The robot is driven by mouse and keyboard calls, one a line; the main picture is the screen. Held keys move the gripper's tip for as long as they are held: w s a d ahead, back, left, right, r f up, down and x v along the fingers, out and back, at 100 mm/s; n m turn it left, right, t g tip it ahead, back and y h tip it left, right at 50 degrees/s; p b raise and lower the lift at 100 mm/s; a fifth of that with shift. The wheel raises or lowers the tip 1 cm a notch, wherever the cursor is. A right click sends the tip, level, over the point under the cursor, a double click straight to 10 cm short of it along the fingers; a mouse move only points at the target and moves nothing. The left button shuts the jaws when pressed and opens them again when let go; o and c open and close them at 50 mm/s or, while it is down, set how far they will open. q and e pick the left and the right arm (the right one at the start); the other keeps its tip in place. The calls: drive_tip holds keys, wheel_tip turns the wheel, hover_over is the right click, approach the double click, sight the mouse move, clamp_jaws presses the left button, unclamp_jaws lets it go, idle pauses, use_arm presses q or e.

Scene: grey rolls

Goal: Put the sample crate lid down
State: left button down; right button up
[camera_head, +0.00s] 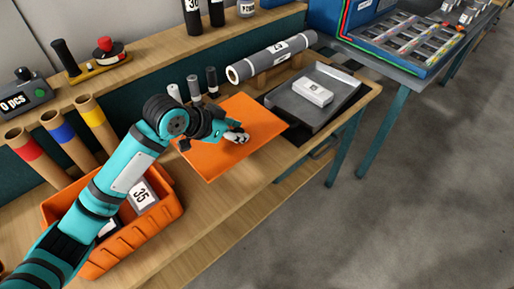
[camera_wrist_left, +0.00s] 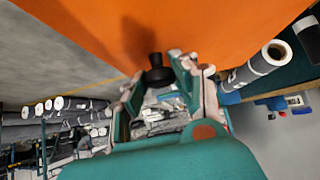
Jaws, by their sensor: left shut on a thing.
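The sample crate lid is a flat orange panel (camera_head: 247,112) over the right part of the wooden bench. My left gripper (camera_head: 236,137) is above it and shut on its knob. In the left wrist view the lid (camera_wrist_left: 200,25) fills the top, and its black knob (camera_wrist_left: 158,72) sits between my fingertips (camera_wrist_left: 160,80). I cannot tell whether the lid touches the bench. An orange crate (camera_head: 95,262) with no lid on it stands at the lower left and holds items, one labelled 35. My left arm crosses over it. My right gripper is not in view.
A dark grey tray (camera_head: 345,98) with a white box (camera_head: 313,92) lies right of the lid. Cardboard tubes (camera_head: 62,132) lean at the left. Bare bench (camera_head: 200,215) shows before the lid.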

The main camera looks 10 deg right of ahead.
sight(233, 145)
use_arm(q)
drive_tip(key=f, duration=0.5)
drive_tip(key=shift+w+d+f, duration=0.1)
drive_tip(key=shift+w+f, duration=0.15)
drive_tip(key=shift+f, duration=0.15)
wheel_tip(233, 145, down, 4)
drive_tip(key=shift+d+r, duration=0.1)
drive_tip(key=shift+f, duration=0.2)
drive_tip(key=shift+f, duration=0.2)
drive_tip(key=c, duration=1)
unclamp_jaws()
